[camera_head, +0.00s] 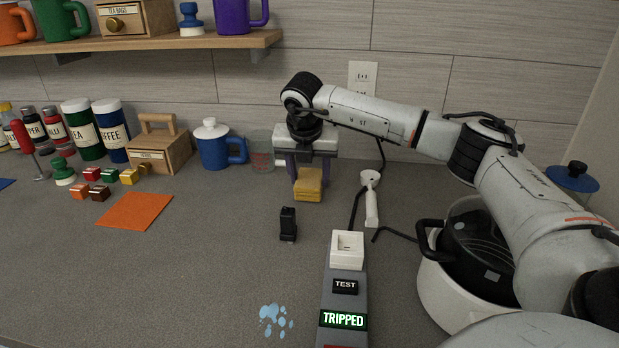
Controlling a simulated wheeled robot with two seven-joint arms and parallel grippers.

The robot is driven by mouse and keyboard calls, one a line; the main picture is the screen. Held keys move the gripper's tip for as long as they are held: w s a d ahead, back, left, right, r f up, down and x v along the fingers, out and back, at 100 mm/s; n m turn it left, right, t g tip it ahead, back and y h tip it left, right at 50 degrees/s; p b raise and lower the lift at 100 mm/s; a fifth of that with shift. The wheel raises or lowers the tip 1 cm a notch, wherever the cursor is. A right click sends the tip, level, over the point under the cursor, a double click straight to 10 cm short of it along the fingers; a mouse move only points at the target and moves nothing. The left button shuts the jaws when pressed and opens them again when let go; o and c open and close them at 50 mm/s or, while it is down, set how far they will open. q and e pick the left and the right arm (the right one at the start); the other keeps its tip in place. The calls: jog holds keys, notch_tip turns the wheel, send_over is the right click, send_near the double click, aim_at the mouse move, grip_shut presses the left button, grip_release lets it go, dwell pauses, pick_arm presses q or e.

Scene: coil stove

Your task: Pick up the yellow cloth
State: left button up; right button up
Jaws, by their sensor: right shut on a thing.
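The yellow cloth (308,184) is a small folded yellow block at the middle of the counter, toward the back. My right gripper (308,175) reaches in from the right and points down over it. Its two fingers stand on either side of the cloth and are shut on it. I cannot tell whether the cloth touches the counter or is just above it. My left gripper does not show.
A grey outlet box (343,293) reading "TRIPPED", a black plug (288,224) and a white plug piece (370,197) with a cord lie nearby. Blue droplets (275,319) are in front. A blue mug (214,150) stands left; a pot (475,252) stands right.

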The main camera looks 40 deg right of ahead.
notch_tip(320, 180, up, 14)
notch_tip(320, 180, up, 14)
jog(key=p, duration=0.2)
send_over(308, 179)
jog(key=shift+s, duration=0.15)
jog(key=shift+d, duration=0.1)
